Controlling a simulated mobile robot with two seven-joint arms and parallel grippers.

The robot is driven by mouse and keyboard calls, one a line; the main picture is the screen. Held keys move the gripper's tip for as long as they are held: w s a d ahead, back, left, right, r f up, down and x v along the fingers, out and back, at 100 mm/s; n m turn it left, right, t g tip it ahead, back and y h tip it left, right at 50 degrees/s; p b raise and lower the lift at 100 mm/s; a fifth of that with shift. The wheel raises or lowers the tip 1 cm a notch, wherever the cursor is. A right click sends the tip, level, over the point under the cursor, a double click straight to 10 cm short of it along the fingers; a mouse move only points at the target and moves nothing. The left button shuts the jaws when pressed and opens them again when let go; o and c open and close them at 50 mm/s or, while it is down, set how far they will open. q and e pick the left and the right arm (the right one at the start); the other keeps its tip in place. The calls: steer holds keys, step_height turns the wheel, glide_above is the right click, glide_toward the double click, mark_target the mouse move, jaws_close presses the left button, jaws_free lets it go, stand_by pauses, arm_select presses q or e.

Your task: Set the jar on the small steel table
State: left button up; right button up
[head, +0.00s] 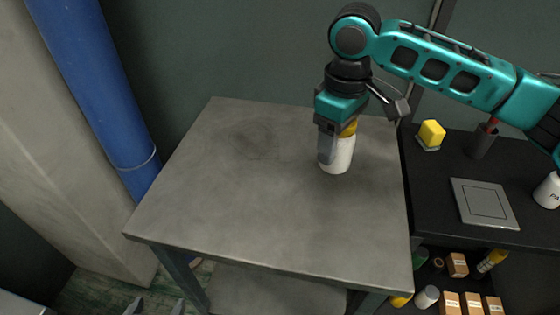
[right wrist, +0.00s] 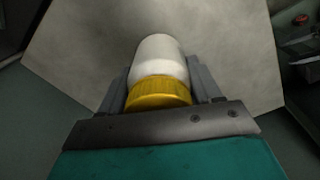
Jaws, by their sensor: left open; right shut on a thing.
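The jar is white with a yellow lid; its white body (head: 339,158) shows at the back right of the small steel table (head: 230,200). My right gripper (head: 334,145) is shut on the jar from above and holds it upright. In the right wrist view the jar (right wrist: 160,60) sits between the two fingers, its yellow lid nearest the palm. I cannot tell whether its base touches the tabletop or hangs just above it. My left gripper (head: 157,306) is open and empty at the bottom left, low beside the table, with only its fingertips showing.
The rest of the steel tabletop is bare. A black bench to the right holds a yellow block (head: 431,134), a grey square plate (head: 484,202) and a white container (head: 549,190). Small boxes and bottles fill the shelf below. A blue pipe (head: 95,80) stands at the left.

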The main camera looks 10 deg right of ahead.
steer(key=w+d+r+n+p, duration=0.1)
steer(key=w+d+r+n, duration=0.3)
steer(key=n, duration=0.8)
steer(key=w+r+n+p, duration=0.1)
steer(key=r+n, duration=0.6)
steer(key=n, duration=0.5)
steer(key=f+b, duration=0.2)
steer(key=f, duration=1.8)
steer(key=shift+w+f, duration=0.1)
steer(key=shift+w, duration=0.1)
arm_select(q)
steer(key=shift+s+f, duration=0.3)
steer(key=shift+s, duration=0.05)
arm_select(e)
steer(key=shift+a, duration=0.1)
steer(key=o, duration=1.2)
steer(key=shift+f, duration=0.15)
arm_select(q)
steer(key=shift+w+d+r, duration=0.1)
arm_select(e)
steer(key=shift+o, duration=0.2)
